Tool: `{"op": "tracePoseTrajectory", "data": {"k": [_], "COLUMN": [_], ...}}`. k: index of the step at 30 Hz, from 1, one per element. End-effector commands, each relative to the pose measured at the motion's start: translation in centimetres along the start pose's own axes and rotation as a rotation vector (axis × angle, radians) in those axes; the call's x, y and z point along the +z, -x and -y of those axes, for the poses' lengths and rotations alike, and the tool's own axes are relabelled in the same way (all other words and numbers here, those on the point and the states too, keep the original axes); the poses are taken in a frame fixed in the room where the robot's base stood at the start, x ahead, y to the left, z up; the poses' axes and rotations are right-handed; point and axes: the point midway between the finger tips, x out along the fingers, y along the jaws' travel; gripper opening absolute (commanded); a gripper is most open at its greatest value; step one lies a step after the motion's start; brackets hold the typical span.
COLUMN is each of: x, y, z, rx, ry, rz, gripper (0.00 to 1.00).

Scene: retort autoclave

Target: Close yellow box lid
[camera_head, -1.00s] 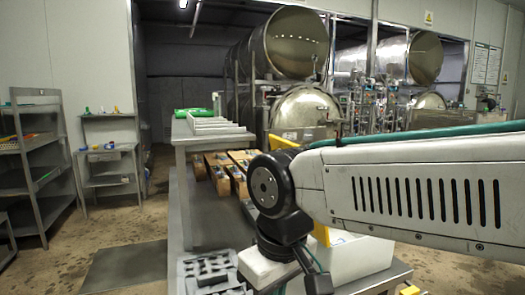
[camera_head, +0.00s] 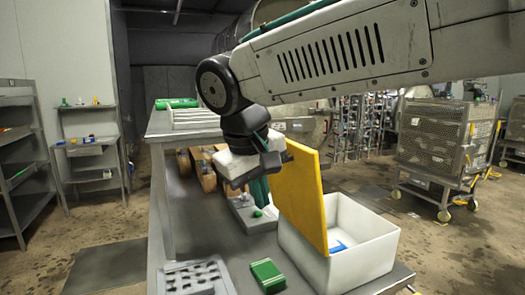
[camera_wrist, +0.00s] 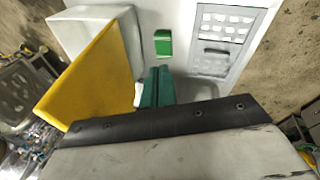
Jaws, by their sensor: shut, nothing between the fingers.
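The box is white with a yellow lid (camera_head: 302,196); the lid stands raised, nearly upright, along the left side of the white box (camera_head: 343,262). The box is open, and a blue item (camera_head: 339,247) shows inside. My gripper (camera_head: 259,190) points down just left of the lid, with its green fingers shut and empty. In the wrist view, the fingers (camera_wrist: 157,86) are close to the yellow lid (camera_wrist: 95,75), which is on their left. I cannot tell whether they touch it. The white box wall (camera_wrist: 85,35) shows behind the lid.
A green block (camera_head: 267,276) and a grey slotted tray (camera_head: 195,277) lie on the table left of the box. A grey raised shelf (camera_head: 185,133) stands behind. A wire cage cart (camera_head: 437,140) stands at the right on the floor.

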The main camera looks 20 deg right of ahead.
Motion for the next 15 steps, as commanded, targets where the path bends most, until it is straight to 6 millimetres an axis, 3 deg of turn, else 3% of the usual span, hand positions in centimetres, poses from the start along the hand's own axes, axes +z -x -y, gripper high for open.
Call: {"op": "tracePoseTrajectory", "data": {"k": [1,3,6,10,15], "x": [-3.2,-6.7,-9.9,-11.3,-11.4], "y": [2.0,4.8,8.2,10.5,9.2], "z": [0.5,0.5,-0.1,-1.5,-2.4], "rx": [0.050,0.122,0.197,0.248,0.256], "ry": [-0.010,-0.067,-0.176,-0.299,-0.334], "rz": [-0.033,-0.085,-0.156,-0.208,-0.211], "gripper": [0.00,0.00,0.00,0.00,0.00]}}
